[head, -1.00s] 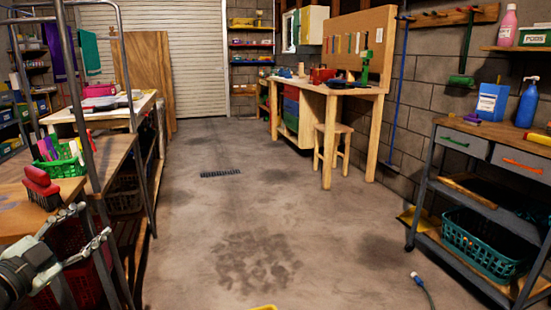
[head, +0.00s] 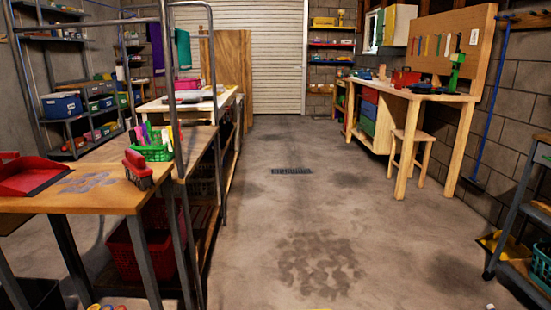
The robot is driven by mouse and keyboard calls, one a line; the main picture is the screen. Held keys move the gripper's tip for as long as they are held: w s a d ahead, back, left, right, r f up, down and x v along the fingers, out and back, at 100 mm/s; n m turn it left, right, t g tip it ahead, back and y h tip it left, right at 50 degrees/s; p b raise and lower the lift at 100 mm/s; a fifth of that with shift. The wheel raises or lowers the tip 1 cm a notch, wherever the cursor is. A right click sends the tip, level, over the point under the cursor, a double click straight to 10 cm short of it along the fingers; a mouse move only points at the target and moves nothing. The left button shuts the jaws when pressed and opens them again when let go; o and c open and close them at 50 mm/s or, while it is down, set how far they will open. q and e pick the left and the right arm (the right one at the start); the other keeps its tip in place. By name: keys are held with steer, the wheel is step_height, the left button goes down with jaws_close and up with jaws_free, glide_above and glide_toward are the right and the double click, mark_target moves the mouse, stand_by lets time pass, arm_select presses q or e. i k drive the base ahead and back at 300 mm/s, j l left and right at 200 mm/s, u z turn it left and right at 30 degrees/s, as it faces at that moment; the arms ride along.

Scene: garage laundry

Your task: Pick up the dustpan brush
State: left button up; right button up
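A red brush (head: 137,168) with dark bristles stands on the right end of the near wooden table (head: 110,200), close to its edge, in the head view. A red dustpan (head: 28,178) lies on the same table at the far left, partly cut off by the picture edge. Grey smudges (head: 85,182) lie on the tabletop between them. Neither of my grippers is in view.
A green basket (head: 152,150) with pens or bottles stands just behind the brush. Metal posts (head: 165,90) rise by the tables. A red crate (head: 140,245) sits underneath. The floor (head: 300,220) to the right is clear up to the workbench (head: 415,95).

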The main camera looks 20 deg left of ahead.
mark_target(136, 169)
steer(key=i+l, duration=0.4)
steer(key=u, duration=0.45)
steer(key=i+l+u, duration=0.1)
steer(key=u, duration=0.35)
steer(key=l+u, duration=0.15)
steer(key=u, duration=0.25)
steer(key=i, duration=0.05)
